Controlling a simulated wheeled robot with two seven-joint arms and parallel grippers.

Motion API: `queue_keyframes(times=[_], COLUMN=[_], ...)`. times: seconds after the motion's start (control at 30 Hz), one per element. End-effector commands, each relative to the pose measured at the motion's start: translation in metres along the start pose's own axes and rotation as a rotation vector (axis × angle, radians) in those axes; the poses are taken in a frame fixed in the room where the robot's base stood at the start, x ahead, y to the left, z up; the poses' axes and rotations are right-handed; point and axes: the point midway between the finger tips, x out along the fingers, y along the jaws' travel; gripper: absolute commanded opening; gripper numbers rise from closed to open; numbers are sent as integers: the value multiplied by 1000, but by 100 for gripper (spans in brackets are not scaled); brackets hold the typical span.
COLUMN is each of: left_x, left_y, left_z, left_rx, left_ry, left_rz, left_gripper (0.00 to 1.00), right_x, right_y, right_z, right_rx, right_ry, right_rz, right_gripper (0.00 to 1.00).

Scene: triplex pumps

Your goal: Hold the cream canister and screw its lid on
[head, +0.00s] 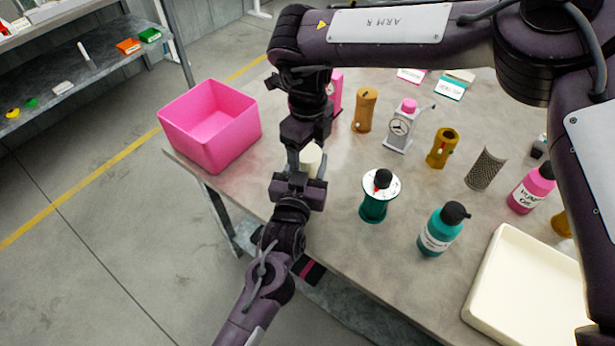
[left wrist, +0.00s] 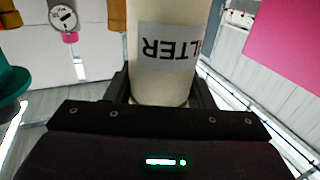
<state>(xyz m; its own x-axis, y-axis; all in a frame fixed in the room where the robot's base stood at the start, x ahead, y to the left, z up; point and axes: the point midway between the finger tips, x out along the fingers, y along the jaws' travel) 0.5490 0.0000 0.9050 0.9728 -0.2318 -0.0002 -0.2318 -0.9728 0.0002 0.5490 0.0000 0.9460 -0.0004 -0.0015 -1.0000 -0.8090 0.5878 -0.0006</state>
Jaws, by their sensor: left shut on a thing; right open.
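The cream canister (head: 312,158) is at the left part of the table, between my two grippers. In the left wrist view the canister (left wrist: 160,88) is cream with a pale label reading "LTER", turned upside down. My left gripper (head: 304,176) is shut around the canister from the near side, with a finger at each side of it. My right gripper (head: 304,148) comes down from above and is open at the canister's upper part. The lid cannot be made out; the right gripper and arm cover the canister's top.
A pink bin (head: 212,130) stands at the table's left corner.

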Motion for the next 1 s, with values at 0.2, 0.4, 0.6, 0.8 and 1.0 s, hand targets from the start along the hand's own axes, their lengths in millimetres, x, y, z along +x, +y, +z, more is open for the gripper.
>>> queue_keyframes(times=[0.2, 0.4, 0.6, 0.8, 1.0], left_x=[0, 0, 0, 0, 0], left_y=[0, 0, 0, 0, 0], left_z=[0, 0, 0, 0, 0], left_rx=[0, 0, 0, 0, 0], left_ry=[0, 0, 0, 0, -1], left_rz=[0, 0, 0, 0, 0], left_gripper=[0, 0, 0, 0, 0], right_x=[0, 0, 0, 0, -1], right_y=[0, 0, 0, 0, 0], right_z=[0, 0, 0, 0, 0], right_rx=[0, 0, 0, 0, 0], right_ry=[0, 0, 0, 0, 0], right_rz=[0, 0, 0, 0, 0], right_gripper=[69, 42, 60, 74, 74])
